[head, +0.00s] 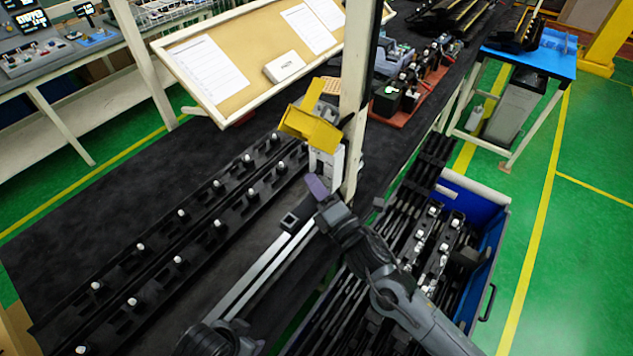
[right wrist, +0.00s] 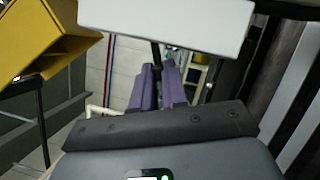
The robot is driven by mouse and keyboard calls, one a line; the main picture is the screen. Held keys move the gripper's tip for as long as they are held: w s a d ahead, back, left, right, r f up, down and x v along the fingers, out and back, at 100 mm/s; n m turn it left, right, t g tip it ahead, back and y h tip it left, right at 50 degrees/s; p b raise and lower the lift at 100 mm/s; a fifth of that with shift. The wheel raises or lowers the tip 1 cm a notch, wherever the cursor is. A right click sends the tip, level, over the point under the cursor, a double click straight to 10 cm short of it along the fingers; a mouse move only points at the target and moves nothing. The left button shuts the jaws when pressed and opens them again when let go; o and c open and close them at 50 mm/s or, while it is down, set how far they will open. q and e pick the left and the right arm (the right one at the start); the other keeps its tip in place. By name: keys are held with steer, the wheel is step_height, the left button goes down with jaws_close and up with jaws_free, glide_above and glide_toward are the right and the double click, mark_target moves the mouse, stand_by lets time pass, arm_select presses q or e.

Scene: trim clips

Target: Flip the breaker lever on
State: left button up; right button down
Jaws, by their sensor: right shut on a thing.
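The white breaker box (head: 325,163) is mounted on the upright post, beneath a yellow bin. In the right wrist view a white box (right wrist: 165,20) spans the top, just beyond my fingertips. My right gripper (head: 317,187) reaches up from below with its purple fingers at the lower part of the box. In the right wrist view the purple fingers of the right gripper (right wrist: 160,85) are close together, with a thin dark piece (right wrist: 156,55) between them that looks like the lever. The fingers hide most of it, so I cannot tell its position. My left gripper does not show.
The yellow bin (head: 311,122) sits close above the box. The post (head: 355,90) stands right beside it. A tilted notice board (head: 245,75) is behind. Black trim strips with white clips (head: 180,215) lie on the dark table. A blue crate (head: 493,240) stands at the right.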

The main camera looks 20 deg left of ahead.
mark_target(316, 171)
steer(key=shift+w+r+m+g+h+p, duration=0.1)
steer(key=shift+r+m+g+h+p, duration=0.55)
steer(key=shift+m+p, duration=1.05)
steer(key=shift+r+m+g+h+p, duration=0.25)
steer(key=shift+r+m+p, duration=0.65)
steer(key=shift+m+p, duration=0.85)
steer(key=shift+w+r+m+g+h+p, duration=0.1)
steer(key=shift+r+m+g+h+p, duration=0.35)
steer(key=shift+r+m+p, duration=1.15)
steer(key=shift+f+n+p, duration=0.25)
steer(key=shift+f+p, duration=0.35)
steer(key=shift+f, duration=0.2)
steer(key=c, duration=1.4)
jaws_free()
steer(key=shift+c, duration=0.2)
steer(key=shift+d, duration=0.1)
steer(key=b+v, duration=0.2)
steer(key=v, duration=0.8)
steer(key=shift+s+d+r, duration=0.15)
steer(key=shift+s+d, duration=0.05)
steer(key=shift+s, duration=0.1)
